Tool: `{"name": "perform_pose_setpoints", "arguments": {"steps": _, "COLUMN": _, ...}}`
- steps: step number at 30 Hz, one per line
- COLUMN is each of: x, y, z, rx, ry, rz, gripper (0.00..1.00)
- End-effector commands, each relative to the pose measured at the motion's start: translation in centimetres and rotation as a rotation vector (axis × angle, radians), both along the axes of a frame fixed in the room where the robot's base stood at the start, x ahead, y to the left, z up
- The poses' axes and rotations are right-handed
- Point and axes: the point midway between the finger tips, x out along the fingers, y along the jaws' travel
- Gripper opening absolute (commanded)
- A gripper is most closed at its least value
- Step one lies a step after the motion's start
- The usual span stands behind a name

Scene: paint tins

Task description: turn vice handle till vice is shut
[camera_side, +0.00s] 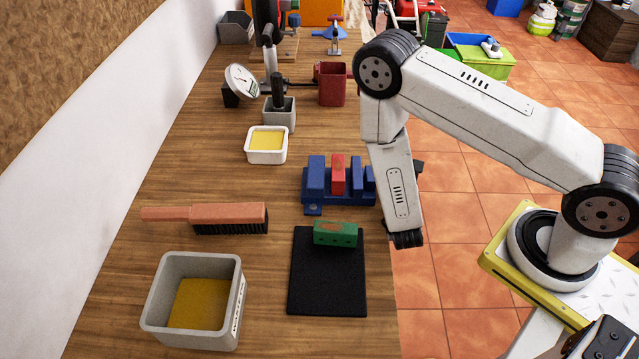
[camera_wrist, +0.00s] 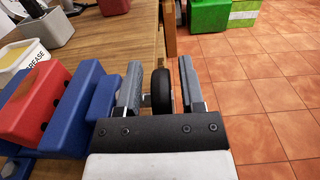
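The blue vice (camera_side: 314,178) stands on the wooden bench with a red block (camera_side: 338,172) between its upright jaws. A narrow gap shows left of the block; its right side lies close to the neighbouring blue jaw. In the wrist view the red block (camera_wrist: 32,102) and blue vice (camera_wrist: 78,108) are at the left. My gripper (camera_wrist: 161,65) is open, with one finger on each side of a round black part (camera_wrist: 161,92), which looks like the vice handle. Slim gaps show on both sides of it. In the side view my arm hides the handle and fingers.
A black mat (camera_side: 327,285) bears a green block (camera_side: 335,234) near the vice. A brush (camera_side: 205,214), a grey bin (camera_side: 192,262) and a white grease tub (camera_side: 267,157) stand left. A red holder (camera_side: 332,84) is farther back. Open tiled floor lies right of the bench.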

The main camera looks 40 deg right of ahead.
Motion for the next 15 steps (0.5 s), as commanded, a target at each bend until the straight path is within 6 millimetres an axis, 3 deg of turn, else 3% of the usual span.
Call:
{"name": "perform_pose_setpoints", "arguments": {"steps": 1, "x": -0.01, "y": 0.01, "z": 0.0, "rx": 0.0, "ry": 0.0, "rz": 0.0, "gripper": 0.3}}
{"name": "perform_pose_setpoints", "arguments": {"steps": 4, "x": -0.01, "y": 0.01, "z": -0.01, "rx": 0.0, "ry": 0.0, "rz": 0.0, "gripper": 0.0}}
{"name": "perform_pose_setpoints", "arguments": {"steps": 15, "x": 0.1, "y": -0.13, "z": 0.04, "rx": 0.032, "ry": 0.03, "rz": -0.002, "gripper": 0.0}}
